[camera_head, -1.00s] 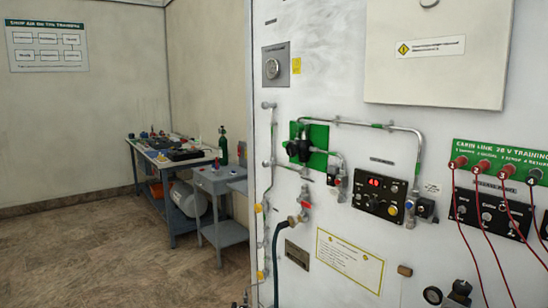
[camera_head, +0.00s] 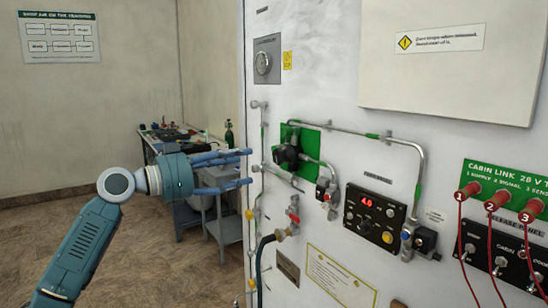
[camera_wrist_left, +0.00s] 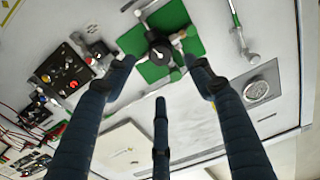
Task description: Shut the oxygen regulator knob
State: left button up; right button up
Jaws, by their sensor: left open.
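The oxygen regulator knob (camera_head: 287,153) is black and sits on a green plate (camera_head: 312,138) on the white wall panel, with metal pipes joined to it. In the left wrist view the knob (camera_wrist_left: 160,53) shows ahead, between the spread fingers. My left gripper (camera_head: 248,168) comes in from the left with its blue fingers apart and empty. Its tips point at the knob and appear short of it, not touching. In the wrist view the gripper (camera_wrist_left: 162,78) shows three fingers around the view of the green plate (camera_wrist_left: 185,68). My right gripper is in neither view.
A black box with a red lit display (camera_head: 375,215) is right of the knob. A red-handled valve (camera_head: 293,215) and hose are below. Red cables (camera_head: 488,235) hang at right. A workbench (camera_head: 160,148) stands behind my left arm.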

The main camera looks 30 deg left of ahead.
aim_at(276, 158)
pick_arm(q)
jog(key=p+x, duration=0.2)
jog(key=x, duration=0.3)
jog(key=p+x, duration=0.3)
jog(key=x, duration=0.2)
jog(key=shift+w+r+p, duration=0.1)
jog(key=shift+r+p, duration=0.15)
jog(key=shift+p, duration=0.1)
jog(key=shift+w+d+f, duration=0.1)
jog(key=shift+w+d, duration=0.05)
jog(key=shift+w, duration=0.15)
jog(key=shift+f, duration=0.1)
jog(key=c, duration=1.2)
